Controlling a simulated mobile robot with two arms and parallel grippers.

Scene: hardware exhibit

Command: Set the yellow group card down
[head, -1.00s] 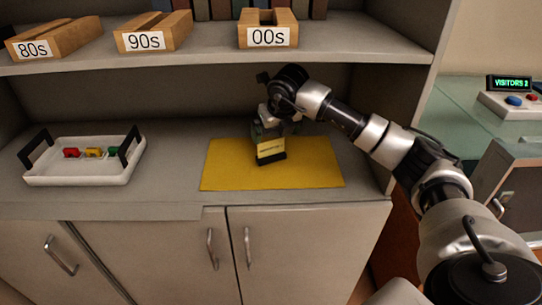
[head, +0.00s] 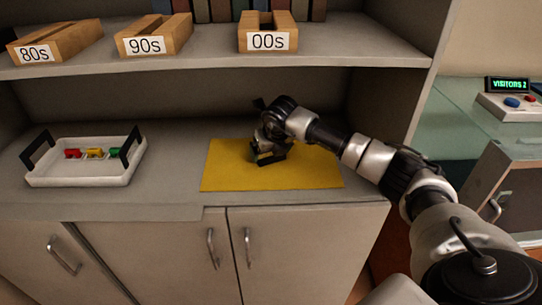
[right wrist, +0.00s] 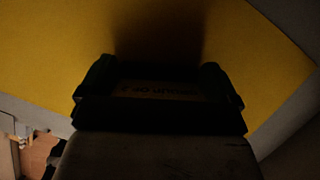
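The yellow group card (head: 264,156) shows as a small pale yellow strip low over the yellow mat (head: 318,172). My right gripper (head: 268,151) is over the mat's middle and hides most of the card. In the right wrist view, the card (right wrist: 160,91), dark with faint upside-down lettering, sits between the two dark fingers (right wrist: 158,84), which appear shut on it. The mat (right wrist: 52,58) fills the background there, with a shadow beyond the card. I cannot tell whether the card touches the mat. My left gripper is not in view.
A white tray (head: 80,176) with black handles and red, yellow and green pieces stands to the left on the same counter. Wooden holders marked 80s (head: 55,42), 90s (head: 153,38) and 00s (head: 268,36) stand on the shelf above (head: 200,57). Counter between tray and mat is clear.

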